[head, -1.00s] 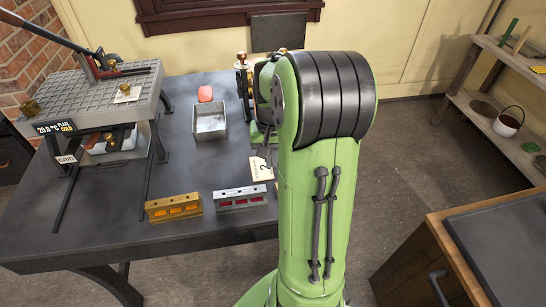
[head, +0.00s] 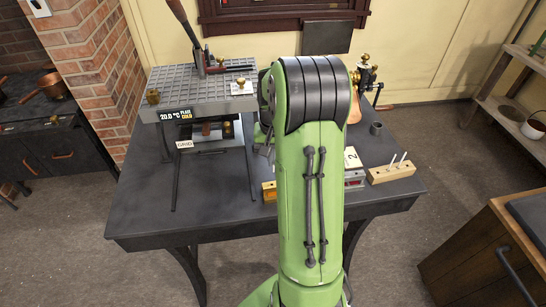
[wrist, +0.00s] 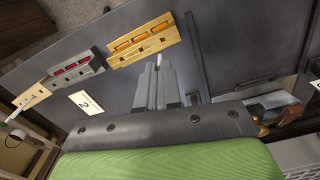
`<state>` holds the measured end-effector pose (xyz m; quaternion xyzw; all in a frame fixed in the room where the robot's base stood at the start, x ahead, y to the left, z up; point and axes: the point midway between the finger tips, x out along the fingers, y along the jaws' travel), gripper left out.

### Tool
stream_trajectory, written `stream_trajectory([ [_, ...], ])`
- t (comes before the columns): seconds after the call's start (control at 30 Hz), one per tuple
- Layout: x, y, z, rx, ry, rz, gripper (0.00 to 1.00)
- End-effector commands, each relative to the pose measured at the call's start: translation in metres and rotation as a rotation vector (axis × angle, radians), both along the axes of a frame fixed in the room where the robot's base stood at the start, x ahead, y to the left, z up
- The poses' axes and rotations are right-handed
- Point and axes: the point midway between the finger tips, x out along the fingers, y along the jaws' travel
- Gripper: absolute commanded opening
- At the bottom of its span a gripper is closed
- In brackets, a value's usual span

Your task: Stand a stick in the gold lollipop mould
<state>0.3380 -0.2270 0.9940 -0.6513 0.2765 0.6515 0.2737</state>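The gold lollipop mould (wrist: 143,40) lies on the dark table in the wrist view, with orange-filled slots and small holes along its top. In the head view only its left end (head: 268,191) shows beside my arm. A pale wooden block (head: 392,173) holding upright white sticks (head: 397,160) stands at the right of the table; the block (wrist: 32,97) is at the left edge of the wrist view. My gripper (wrist: 160,68) points at the table on the near side of the gold mould, apart from it. Its fingers look close together; whether anything is between them is unclear.
A silver mould (wrist: 75,70) with red slots sits between the gold mould and the block, with a card marked 2 (wrist: 86,101) beside it. A grey plate stand (head: 200,92) with a lever fills the table's back left. The front left tabletop is clear.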

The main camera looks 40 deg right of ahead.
Motion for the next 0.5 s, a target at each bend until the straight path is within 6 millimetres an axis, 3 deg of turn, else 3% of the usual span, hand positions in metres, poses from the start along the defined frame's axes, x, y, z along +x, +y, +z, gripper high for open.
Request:
stream_trajectory([
  [0.5, 0.0012, -0.0007, -0.0035, -0.001, 0.001, 0.000, 0.00],
])
